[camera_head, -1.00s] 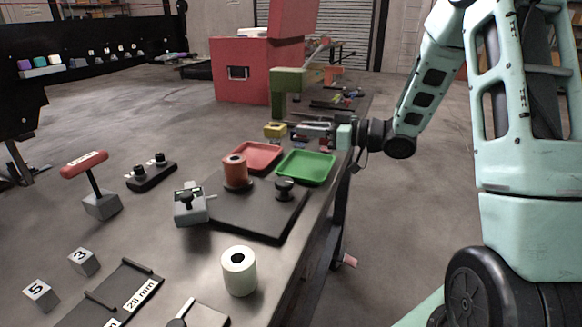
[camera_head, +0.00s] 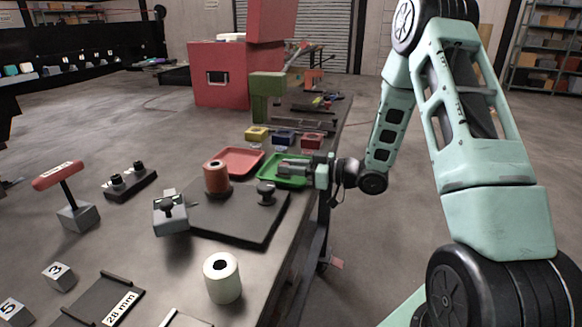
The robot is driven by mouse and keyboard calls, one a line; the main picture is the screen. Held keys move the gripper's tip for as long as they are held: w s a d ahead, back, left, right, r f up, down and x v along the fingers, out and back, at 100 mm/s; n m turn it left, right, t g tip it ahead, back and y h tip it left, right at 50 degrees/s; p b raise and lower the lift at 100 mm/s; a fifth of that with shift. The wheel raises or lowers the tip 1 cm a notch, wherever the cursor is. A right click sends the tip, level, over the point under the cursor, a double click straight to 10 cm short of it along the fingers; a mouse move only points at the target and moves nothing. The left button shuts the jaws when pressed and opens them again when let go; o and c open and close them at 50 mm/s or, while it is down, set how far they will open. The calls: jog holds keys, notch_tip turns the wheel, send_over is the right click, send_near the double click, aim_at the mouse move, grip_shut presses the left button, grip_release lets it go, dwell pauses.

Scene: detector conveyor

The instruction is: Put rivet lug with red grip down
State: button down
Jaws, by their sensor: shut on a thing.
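My gripper (camera_head: 300,170) is low over the green tray (camera_head: 268,181), reaching in from the right side of the bench. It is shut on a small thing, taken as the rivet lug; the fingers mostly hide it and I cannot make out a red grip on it. I cannot tell whether it touches the tray floor. A red tray (camera_head: 240,158) lies to the left of the green one. Just behind the trays stand a yellow block (camera_head: 257,133), a blue block (camera_head: 284,138) and a red block (camera_head: 311,141).
A dark plate (camera_head: 235,224) with an orange cylinder (camera_head: 216,180) and black knob (camera_head: 266,193) lies in front of the trays. A green upright block (camera_head: 267,97) and a red case (camera_head: 222,77) stand behind. A red-handled T-shaped tool (camera_head: 68,190) stands far left.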

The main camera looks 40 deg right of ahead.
jog(key=shift+f, duration=0.15)
jog(key=c, duration=1.3)
grip_release()
jog(key=shift+s+d+r, duration=0.15)
jog(key=shift+r, duration=0.05)
jog(key=b+v, duration=0.1)
jog(key=v, duration=1)
jog(key=shift+s+d, duration=0.15)
jog(key=shift+s, duration=0.1)
